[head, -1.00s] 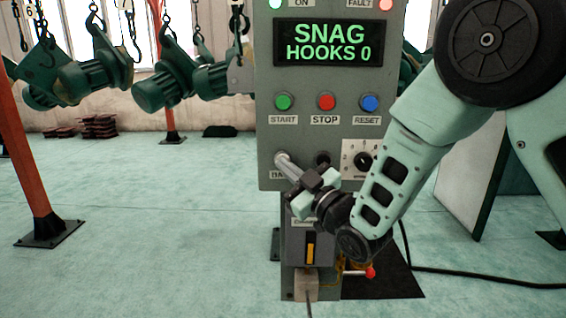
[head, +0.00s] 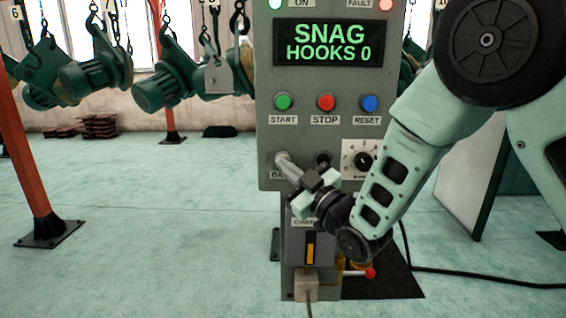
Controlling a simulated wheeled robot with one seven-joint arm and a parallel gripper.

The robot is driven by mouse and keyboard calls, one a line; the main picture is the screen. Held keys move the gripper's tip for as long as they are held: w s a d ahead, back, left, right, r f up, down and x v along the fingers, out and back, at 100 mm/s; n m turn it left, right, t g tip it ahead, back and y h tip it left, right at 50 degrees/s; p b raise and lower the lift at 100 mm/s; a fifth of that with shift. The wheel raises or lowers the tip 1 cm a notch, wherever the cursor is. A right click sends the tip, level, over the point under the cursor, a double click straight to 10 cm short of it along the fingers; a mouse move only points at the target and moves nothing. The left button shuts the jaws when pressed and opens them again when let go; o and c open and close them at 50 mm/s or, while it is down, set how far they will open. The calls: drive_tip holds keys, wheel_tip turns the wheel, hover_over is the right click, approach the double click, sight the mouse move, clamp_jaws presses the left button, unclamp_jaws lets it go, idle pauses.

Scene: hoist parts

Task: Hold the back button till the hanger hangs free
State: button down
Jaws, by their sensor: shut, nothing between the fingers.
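The grey control panel (head: 330,135) stands in the middle of the head view. My gripper (head: 284,160) is shut and empty, its fingertips against the panel at the lower-left button, above a label partly covered that starts with "BA". The fingertips hide that button, so I cannot see how far it is pressed. The screen (head: 328,42) reads "SNAG HOOKS 0". A grey hanger plate (head: 218,80) hangs among the green hoist parts (head: 165,88), just left of the panel. I cannot tell whether it touches the part beside it.
The panel also has a green START button (head: 283,101), a red STOP button (head: 326,101), a blue RESET button (head: 370,103) and a dial (head: 362,160). The ON and FAULT lamps are lit. An orange post (head: 22,150) stands at left; the floor between is clear.

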idle(0.5)
drive_tip(key=shift+s+b, duration=0.45)
drive_tip(key=shift+s, duration=0.4)
drive_tip(key=shift+s+a+b, duration=0.15)
drive_tip(key=shift+s+b, duration=0.85)
drive_tip(key=shift+s, duration=1.5)
drive_tip(key=s+d+f+m+g+h+p, duration=0.45)
drive_tip(key=s+f+g+h, duration=0.35)
drive_tip(key=s+g, duration=0.3)
drive_tip(key=s+d+m+g+h, duration=0.1)
drive_tip(key=s+d, duration=0.3)
drive_tip(key=s, duration=0.4)
drive_tip(key=s+d+g+h, duration=0.4)
drive_tip(key=s, duration=0.5)
drive_tip(key=shift+s+d+m, duration=0.2)
drive_tip(key=shift+s+m, duration=0.1)
drive_tip(key=shift+m, duration=0.05)
